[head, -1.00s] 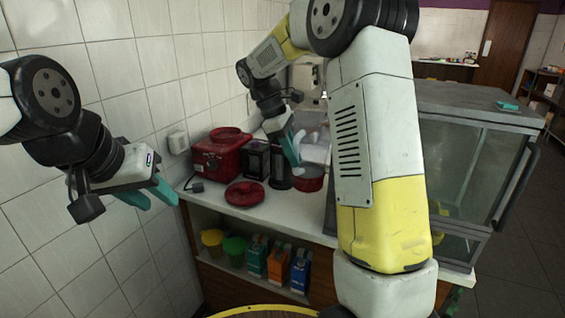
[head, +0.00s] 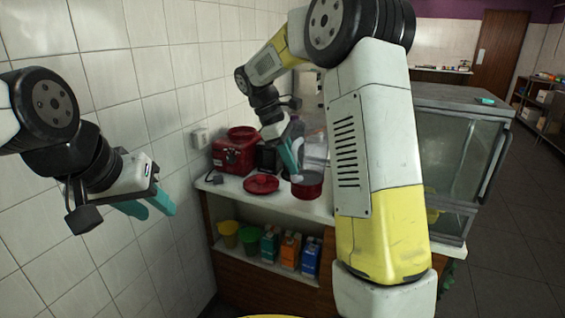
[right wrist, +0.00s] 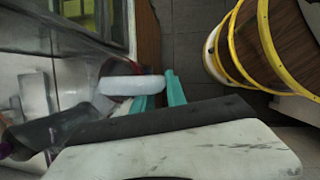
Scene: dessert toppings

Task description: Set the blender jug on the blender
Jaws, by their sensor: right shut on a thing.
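My right gripper (head: 290,158) is shut over the counter, at the far end of my raised right arm. A pale, see-through vessel that looks like the blender jug (head: 316,152) is beside its teal fingers, partly hidden by my arm. In the right wrist view, a whitish bar like a handle (right wrist: 128,86) lies at the fingers (right wrist: 162,92). A red appliance (head: 232,157) with a round top stands against the wall; I cannot tell whether it is the blender. A dark device (head: 266,158) stands beside it. My left gripper (head: 146,205) is open and empty, away from the counter.
A red lid-like disc (head: 261,184) and a red pot (head: 307,187) are on the counter (head: 233,186). Cups and cartons (head: 290,250) fill the shelf below. A glass-fronted case (head: 455,155) stands at the right. My right arm hides part of the counter.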

